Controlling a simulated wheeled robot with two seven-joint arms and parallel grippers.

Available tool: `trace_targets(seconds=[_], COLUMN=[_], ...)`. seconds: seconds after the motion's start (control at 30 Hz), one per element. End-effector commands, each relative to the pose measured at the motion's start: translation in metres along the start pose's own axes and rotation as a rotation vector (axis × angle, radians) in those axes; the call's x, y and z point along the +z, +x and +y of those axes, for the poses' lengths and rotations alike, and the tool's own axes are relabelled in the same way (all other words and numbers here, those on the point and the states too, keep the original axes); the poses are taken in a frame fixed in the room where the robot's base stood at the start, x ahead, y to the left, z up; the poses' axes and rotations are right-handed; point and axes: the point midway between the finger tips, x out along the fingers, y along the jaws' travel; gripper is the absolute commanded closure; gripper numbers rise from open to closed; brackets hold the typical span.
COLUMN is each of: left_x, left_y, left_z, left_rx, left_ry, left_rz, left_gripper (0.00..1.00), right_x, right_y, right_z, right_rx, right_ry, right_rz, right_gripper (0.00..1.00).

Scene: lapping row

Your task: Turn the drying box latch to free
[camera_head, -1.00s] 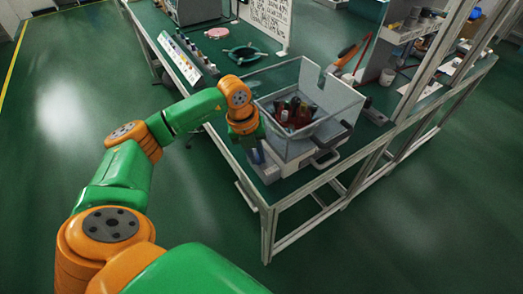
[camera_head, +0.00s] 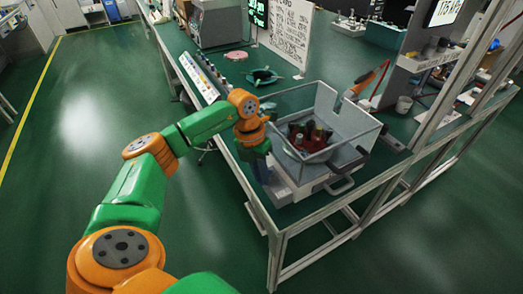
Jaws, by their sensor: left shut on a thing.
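The drying box (camera_head: 343,127) is a grey, see-through-walled box on a pale base at the near corner of the green bench. Several dark red and green items stand inside it. My left gripper (camera_head: 264,174) points down at the left side of the box's base. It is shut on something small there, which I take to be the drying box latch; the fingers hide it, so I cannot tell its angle. A dark handle (camera_head: 340,187) sticks out at the base's front right. My right gripper is not in view.
A green ring-shaped holder (camera_head: 262,76) and a pink disc (camera_head: 236,56) lie on the bench behind. A strip of small coloured items (camera_head: 199,73) runs along the left edge. The floor at left is clear.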

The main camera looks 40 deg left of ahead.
Motion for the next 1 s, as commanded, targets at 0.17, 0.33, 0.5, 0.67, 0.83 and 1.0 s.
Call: trace_targets(seconds=[0.17,0.33,0.5,0.67,0.83,1.0], left_x=[0.001,0.001,0.001,0.001,0.002,0.002], left_y=[-0.002,-0.002,-0.002,-0.001,-0.019,-0.056], left_z=[0.0,0.0,0.0,0.0,0.0,0.001], left_rx=[0.0,0.0,0.0,0.001,0.001,0.0], left_ry=[0.005,0.004,0.004,0.004,0.004,0.002], left_rz=[-0.005,-0.006,-0.005,-0.002,-0.007,-0.008], left_gripper=[1.0,1.0,0.7,0.7,0.7,0.7], right_x=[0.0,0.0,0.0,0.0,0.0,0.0], right_y=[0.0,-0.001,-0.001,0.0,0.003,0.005], right_z=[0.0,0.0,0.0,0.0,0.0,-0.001], right_rx=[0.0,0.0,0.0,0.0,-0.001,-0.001], right_ry=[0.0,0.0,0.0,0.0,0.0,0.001], right_rz=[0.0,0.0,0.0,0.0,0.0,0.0], right_gripper=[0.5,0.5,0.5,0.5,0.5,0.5])
